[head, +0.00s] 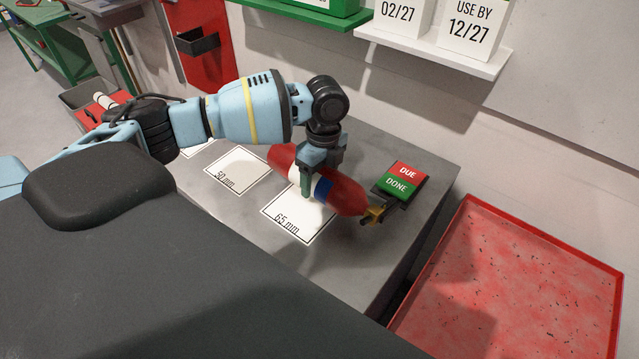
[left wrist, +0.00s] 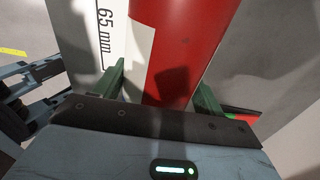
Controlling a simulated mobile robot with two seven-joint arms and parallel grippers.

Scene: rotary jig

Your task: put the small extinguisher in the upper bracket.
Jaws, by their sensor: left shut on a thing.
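The extinguisher (head: 345,194) is a red cylinder with a white and blue band and a brass-coloured valve at its right end. My left gripper (head: 313,188) is shut around its middle from above. The extinguisher lies sideways over the bench's 65 mm mark; I cannot tell whether it touches the bench. In the left wrist view its red body (left wrist: 190,45) fills the space between the green fingers (left wrist: 160,95). A dark bracket (head: 198,43) is on a red panel (head: 205,75) at the upper left, apart from the gripper. My right gripper is not in view.
The grey bench (head: 375,150) carries a 50 mm card (head: 235,165) and a red-green DUE/DONE block (head: 400,180). A red tray (head: 510,300) is at the right. A shelf (head: 440,45) with date cards is on the wall. A green table (head: 55,35) is at the far left.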

